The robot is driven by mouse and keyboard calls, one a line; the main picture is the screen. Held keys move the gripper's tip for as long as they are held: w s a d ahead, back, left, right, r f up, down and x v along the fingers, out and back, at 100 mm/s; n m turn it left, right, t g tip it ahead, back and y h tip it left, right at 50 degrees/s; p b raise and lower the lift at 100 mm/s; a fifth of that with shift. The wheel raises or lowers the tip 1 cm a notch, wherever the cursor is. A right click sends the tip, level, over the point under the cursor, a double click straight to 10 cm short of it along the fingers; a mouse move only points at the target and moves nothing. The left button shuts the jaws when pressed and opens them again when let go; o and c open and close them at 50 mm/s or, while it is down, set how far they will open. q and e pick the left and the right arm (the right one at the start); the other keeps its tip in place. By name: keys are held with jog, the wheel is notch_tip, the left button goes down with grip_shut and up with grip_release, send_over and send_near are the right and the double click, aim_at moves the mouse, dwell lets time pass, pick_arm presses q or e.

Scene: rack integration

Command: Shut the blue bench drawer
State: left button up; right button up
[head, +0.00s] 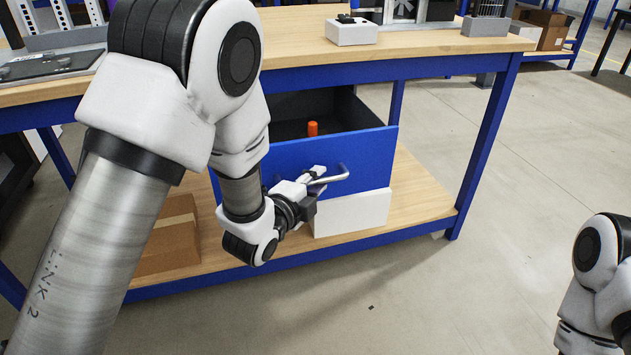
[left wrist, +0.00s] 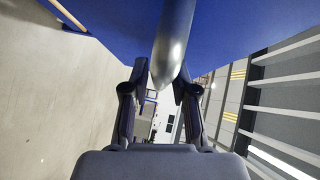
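The blue bench drawer (head: 360,153) is pulled out under the workbench, with its dark inside showing above the blue front. Its curved metal handle (head: 335,178) sticks out from the front. My left gripper (head: 314,182) is at the left part of the handle. In the left wrist view the handle (left wrist: 174,42) runs between the two fingertips, which appear closed on it from both sides. The blue drawer front (left wrist: 235,25) fills the top of that view. My right gripper is not in view; only part of my right arm shows at the right edge.
An orange object (head: 312,128) stands in the drawer. A white box (head: 352,213) is below the drawer front, and a cardboard box (head: 170,240) is on the lower shelf (head: 425,200). The bench top (head: 290,45) carries equipment. The floor in front is clear.

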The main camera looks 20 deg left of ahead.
pick_arm(q)
grip_shut()
